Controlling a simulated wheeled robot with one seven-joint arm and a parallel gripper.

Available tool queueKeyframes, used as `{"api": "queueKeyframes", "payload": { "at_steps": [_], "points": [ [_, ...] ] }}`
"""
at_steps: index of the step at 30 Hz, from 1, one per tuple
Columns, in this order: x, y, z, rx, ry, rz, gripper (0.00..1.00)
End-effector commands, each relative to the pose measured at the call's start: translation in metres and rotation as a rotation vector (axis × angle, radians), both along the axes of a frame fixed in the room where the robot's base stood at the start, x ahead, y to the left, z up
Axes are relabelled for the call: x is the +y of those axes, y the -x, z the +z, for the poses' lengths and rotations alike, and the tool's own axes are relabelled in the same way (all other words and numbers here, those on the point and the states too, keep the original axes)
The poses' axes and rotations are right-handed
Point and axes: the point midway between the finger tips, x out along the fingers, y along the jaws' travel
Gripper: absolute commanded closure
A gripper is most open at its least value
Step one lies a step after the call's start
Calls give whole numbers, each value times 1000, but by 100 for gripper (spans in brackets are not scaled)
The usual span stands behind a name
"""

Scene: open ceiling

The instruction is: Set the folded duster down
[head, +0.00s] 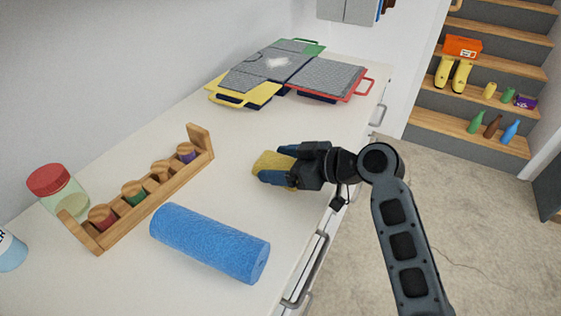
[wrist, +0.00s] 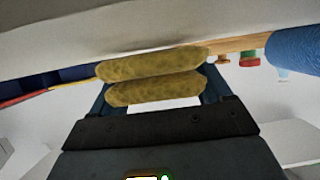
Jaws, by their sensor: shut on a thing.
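The folded duster (head: 269,163) is a yellow, thick folded cloth. My gripper (head: 275,164) is shut on it over the white counter (head: 226,170), close to the counter's front edge. In the wrist view the duster (wrist: 155,78) shows as two stacked yellow layers between my fingers. It appears very close to the counter surface, but I cannot tell whether it touches.
A blue roll (head: 210,242) lies in front, left of my gripper. A wooden rack (head: 150,190) with several coloured knobs stands farther left, beside a red-lidded jar (head: 62,190). Coloured trays with handles (head: 285,72) lie at the back. The counter around the duster is clear.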

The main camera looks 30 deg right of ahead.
Motion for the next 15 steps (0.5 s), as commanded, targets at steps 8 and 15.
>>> {"api": "queueKeyframes", "payload": {
  "at_steps": [8, 15],
  "points": [
    [0, 0, -4, 0, 0, 0, 12],
    [0, 0, -3, 0, 0, 0, 0]
  ]
}}
